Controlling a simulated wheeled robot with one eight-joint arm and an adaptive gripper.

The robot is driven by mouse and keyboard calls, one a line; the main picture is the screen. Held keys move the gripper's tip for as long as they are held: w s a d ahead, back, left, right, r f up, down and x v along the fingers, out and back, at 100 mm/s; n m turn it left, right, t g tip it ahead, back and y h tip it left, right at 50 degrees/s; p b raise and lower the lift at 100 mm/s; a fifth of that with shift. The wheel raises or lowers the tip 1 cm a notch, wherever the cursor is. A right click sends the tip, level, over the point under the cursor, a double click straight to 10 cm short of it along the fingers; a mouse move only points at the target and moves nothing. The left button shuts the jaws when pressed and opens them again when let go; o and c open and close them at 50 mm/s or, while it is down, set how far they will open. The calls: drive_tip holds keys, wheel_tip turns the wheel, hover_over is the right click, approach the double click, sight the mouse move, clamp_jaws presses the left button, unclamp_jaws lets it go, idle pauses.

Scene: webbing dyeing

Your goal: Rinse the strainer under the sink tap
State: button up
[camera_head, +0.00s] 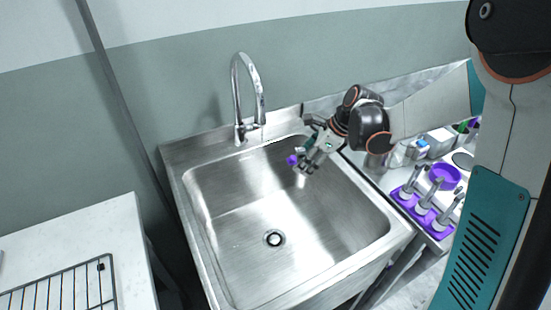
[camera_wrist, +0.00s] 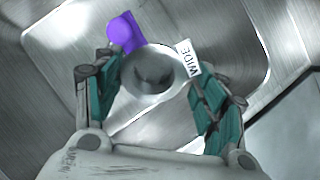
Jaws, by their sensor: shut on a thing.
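My gripper (camera_head: 311,157) hangs over the right back part of the steel sink (camera_head: 232,205). In the wrist view its teal-padded fingers (camera_wrist: 156,82) are shut on the strainer (camera_wrist: 153,72), a round, shiny metal piece with a dark centre. A purple part (camera_wrist: 125,32) sticks out beyond it, and a white tag reading "WIDE" (camera_wrist: 187,58) is at its right. In the head view the strainer is small and partly hidden by the fingers; its purple part (camera_head: 292,160) shows left of them. The chrome tap (camera_head: 240,95) arches over the sink's back edge, left of my gripper and apart from it. No water stream is visible.
The basin is empty around its drain (camera_head: 274,239). A counter at the right holds a purple rack (camera_head: 420,212) with several tools, a purple bowl (camera_head: 445,176) and small containers. A white table (camera_head: 90,235) with a wire rack (camera_head: 62,290) stands at the lower left.

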idle(0.3)
drive_tip(key=s+d+r+p, duration=0.2)
drive_tip(key=d+r, duration=0.2)
drive_tip(key=shift+s+d+p, duration=0.2)
drive_tip(key=shift+p, duration=0.15)
drive_tip(key=shift+f, duration=0.1)
idle(0.8)
